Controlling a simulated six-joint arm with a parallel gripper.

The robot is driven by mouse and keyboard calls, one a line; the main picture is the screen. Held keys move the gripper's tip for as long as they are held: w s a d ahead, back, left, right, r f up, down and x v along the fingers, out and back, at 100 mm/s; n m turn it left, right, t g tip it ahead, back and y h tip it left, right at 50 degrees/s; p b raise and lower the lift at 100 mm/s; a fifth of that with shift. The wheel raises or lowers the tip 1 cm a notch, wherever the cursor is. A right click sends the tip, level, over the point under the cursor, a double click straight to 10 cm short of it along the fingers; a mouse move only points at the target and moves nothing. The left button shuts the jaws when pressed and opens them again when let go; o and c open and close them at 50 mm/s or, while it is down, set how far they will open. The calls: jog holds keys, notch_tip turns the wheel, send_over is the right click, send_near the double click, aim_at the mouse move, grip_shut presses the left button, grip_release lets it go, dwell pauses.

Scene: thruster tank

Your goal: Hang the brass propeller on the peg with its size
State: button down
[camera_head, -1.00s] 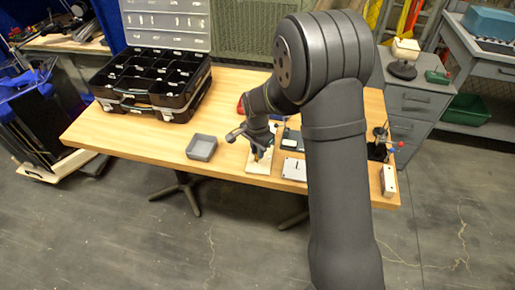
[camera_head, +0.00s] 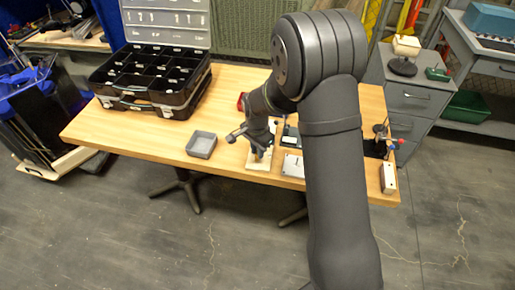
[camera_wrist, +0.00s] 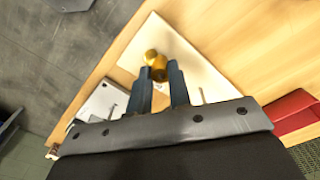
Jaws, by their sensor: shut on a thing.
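My gripper (camera_wrist: 161,84) is shut on the brass propeller (camera_wrist: 159,69); in the wrist view its gold surface shows between the fingertips. A second rounded gold shape (camera_wrist: 150,57) shows just beyond; I cannot tell if it is part of the same propeller. A pale board (camera_wrist: 192,62) lies beneath the fingers. A thin upright pin (camera_wrist: 202,95) shows beside the right finger. In the head view my gripper (camera_head: 261,150) is over the pale board (camera_head: 258,164), and the propeller is too small to make out.
A grey tray (camera_head: 201,145) stands left of the board, and a white plate (camera_head: 292,166) lies to its right. A red object (camera_head: 241,102) is behind. An open black case (camera_head: 155,82) stands at the back left. The table's front edge is close to the board.

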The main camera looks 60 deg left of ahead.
jog(key=shift+f, duration=0.45)
dwell(0.3)
jog(key=c, duration=1.3)
grip_release()
jog(key=shift+o, duration=0.2)
notch_tip(320, 180, up, 22)
jog(key=shift+s+f, duration=0.2)
jog(key=shift+f, duration=0.05)
jog(key=shift+f, duration=0.15)
notch_tip(320, 180, down, 17)
jog(key=shift+w+r, duration=0.15)
